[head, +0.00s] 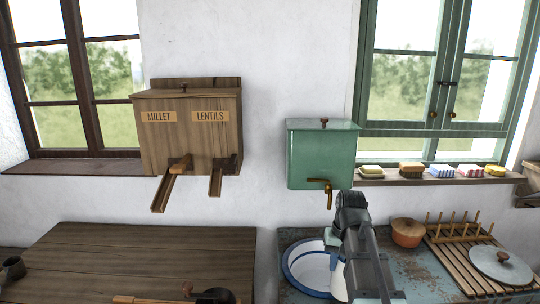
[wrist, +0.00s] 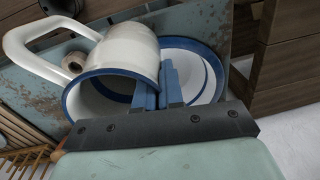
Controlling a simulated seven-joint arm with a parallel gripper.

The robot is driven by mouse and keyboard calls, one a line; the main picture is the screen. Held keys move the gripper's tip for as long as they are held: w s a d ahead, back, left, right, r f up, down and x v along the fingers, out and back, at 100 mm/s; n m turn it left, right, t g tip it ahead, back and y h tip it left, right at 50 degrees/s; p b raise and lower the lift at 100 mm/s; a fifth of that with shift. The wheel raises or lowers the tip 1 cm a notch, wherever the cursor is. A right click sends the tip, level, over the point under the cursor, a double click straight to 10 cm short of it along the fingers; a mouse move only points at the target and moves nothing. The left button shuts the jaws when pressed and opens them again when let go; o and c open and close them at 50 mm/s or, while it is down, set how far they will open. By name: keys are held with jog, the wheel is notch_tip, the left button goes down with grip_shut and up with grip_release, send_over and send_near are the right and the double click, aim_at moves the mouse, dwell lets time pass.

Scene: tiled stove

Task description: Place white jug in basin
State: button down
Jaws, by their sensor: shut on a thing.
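The white jug (wrist: 130,48) with a blue rim is large in the wrist view, its mouth facing the camera and its handle at the left. My gripper (wrist: 170,78) is shut on the jug's wall at the rim, on the side towards the basin. The white basin (wrist: 192,52) with a blue rim lies beyond the fingers, partly hidden by them and the jug. In the head view the basin (head: 308,266) sits on the worn blue counter, left of my arm. My arm hides most of the jug there. I cannot tell whether the jug touches the basin.
A green water tank (head: 322,155) with a brass tap hangs above the basin. An orange lidded pot (head: 407,232), a wooden rack (head: 462,262) and a grey lid (head: 501,265) are at the right. A wooden worktop (head: 130,255) stands left, across a gap.

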jog(key=shift+s+a+f+n, duration=0.2)
jog(key=shift+s+a, duration=0.2)
jog(key=shift+a, duration=0.25)
jog(key=shift+s+a+f+n, duration=0.1)
jog(key=shift+s+a+n, duration=0.1)
jog(key=shift+s+a, duration=0.3)
jog(key=shift+w+a, duration=0.1)
jog(key=a+r+n, duration=0.2)
jog(key=a+n, duration=0.1)
jog(key=a, duration=1.8)
jog(key=s+a+r+n, duration=0.1)
jog(key=a+n, duration=0.2)
jog(key=a, duration=1.7)
jog(key=a+r+n, duration=0.2)
jog(key=a+n, duration=0.2)
jog(key=a, duration=1.7)
jog(key=w+a+r, duration=0.1)
jog(key=w+a, duration=0.4)
notch_tip(320, 180, down, 9)
jog(key=shift+g, duration=0.4)
jog(key=shift+w+f, duration=0.1)
jog(key=shift+f, duration=0.05)
